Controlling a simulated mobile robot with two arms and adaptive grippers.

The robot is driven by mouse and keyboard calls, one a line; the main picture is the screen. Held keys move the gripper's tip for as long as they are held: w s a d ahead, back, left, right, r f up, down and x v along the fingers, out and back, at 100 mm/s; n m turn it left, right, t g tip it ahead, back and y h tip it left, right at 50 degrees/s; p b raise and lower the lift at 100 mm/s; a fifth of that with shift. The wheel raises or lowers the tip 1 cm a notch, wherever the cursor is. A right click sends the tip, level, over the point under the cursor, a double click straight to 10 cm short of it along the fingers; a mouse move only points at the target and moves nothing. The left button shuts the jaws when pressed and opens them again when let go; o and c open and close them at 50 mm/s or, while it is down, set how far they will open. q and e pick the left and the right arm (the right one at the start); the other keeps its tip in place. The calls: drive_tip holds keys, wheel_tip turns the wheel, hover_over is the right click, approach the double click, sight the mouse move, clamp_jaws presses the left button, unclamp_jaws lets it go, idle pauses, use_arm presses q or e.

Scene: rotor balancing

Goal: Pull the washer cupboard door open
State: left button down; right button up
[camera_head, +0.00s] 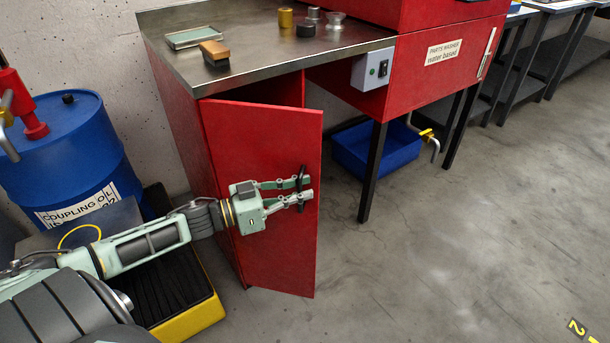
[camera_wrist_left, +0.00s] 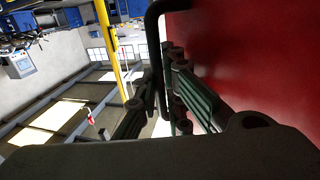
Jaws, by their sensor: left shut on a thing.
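The washer cupboard door (camera_head: 262,235) is a red panel under the steel worktop. It stands partly open, swung out from the cabinet, with a dark gap above it. Its black bar handle (camera_head: 302,178) is near the door's right edge. My left gripper (camera_head: 304,188) is shut on the handle, its fingers lying across the front of the door. In the left wrist view the black handle (camera_wrist_left: 152,50) runs between the fingers, and the red door (camera_wrist_left: 250,60) fills the right side. My right gripper is in neither view.
A blue oil drum (camera_head: 70,150) stands left, above a yellow-edged tray (camera_head: 205,312) by the door's foot. A blue bin (camera_head: 375,150) sits under the red parts washer (camera_head: 445,55), behind a black leg (camera_head: 373,170). The floor at right is clear.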

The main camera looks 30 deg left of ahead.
use_arm(q)
drive_tip(key=s+a+m+g+h+p, duration=0.2)
drive_tip(key=s+m+g+h+p, duration=0.2)
drive_tip(key=s, duration=0.9)
drive_tip(key=shift+s+m+g+h+p, duration=0.35)
drive_tip(key=shift+m+g+h, duration=0.25)
drive_tip(key=shift+g, duration=0.5)
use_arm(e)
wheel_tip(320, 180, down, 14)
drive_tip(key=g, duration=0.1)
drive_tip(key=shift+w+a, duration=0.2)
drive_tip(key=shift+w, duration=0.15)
use_arm(q)
drive_tip(key=c, duration=2.1)
unclamp_jaws()
drive_tip(key=v, duration=1.2)
drive_tip(key=shift+f, duration=0.1)
